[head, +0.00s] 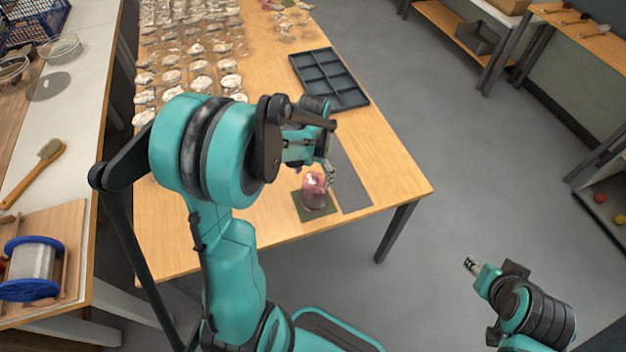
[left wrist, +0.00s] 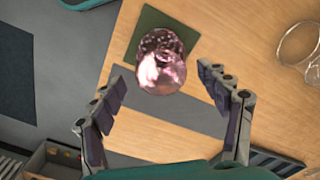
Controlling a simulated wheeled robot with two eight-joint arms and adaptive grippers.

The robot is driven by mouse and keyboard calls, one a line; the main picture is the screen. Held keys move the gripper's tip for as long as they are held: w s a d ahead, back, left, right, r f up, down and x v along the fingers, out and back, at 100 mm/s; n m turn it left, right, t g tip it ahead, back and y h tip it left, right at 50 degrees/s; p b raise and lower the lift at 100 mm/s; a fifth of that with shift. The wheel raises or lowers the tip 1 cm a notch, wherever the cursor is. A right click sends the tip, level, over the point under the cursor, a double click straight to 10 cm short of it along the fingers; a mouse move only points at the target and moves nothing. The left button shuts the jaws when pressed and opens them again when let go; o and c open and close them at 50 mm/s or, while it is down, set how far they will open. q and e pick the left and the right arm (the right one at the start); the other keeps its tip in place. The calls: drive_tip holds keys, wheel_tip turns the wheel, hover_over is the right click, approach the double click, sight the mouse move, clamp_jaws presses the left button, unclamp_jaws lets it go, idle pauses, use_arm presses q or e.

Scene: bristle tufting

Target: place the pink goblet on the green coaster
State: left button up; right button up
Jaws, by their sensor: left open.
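The pink goblet (head: 314,188) stands on the green coaster (head: 322,211) near the front edge of the wooden table. In the left wrist view the goblet (left wrist: 161,60) is seen from above, over the green coaster (left wrist: 146,22). My left gripper (head: 330,172) is just above and beside the goblet. In the left wrist view its fingers (left wrist: 160,88) are spread apart with nothing between them, and the goblet lies beyond their tips. My right gripper (head: 472,266) is off to the right, over the floor and away from the table; its jaw state is too small to tell.
A grey mat (head: 348,180) lies beside the coaster. A dark compartment tray (head: 330,80) sits behind it. Several silvery pieces (head: 200,67) fill the table's back left. Clear glassware (left wrist: 300,45) shows in the left wrist view. The table's front right corner is clear.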

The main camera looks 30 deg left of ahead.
use_arm(q)
wheel_tip(320, 180, up, 7)
drive_tip(key=shift+f+p, duration=0.2)
drive_tip(key=shift+p, duration=0.55)
drive_tip(key=s+d+r+t, duration=0.7)
drive_tip(key=s+d+r, duration=0.1)
drive_tip(key=s+d, duration=0.2)
drive_tip(key=shift+s+d, duration=0.3)
drive_tip(key=shift+s, duration=0.05)
drive_tip(key=shift+f, duration=0.1)
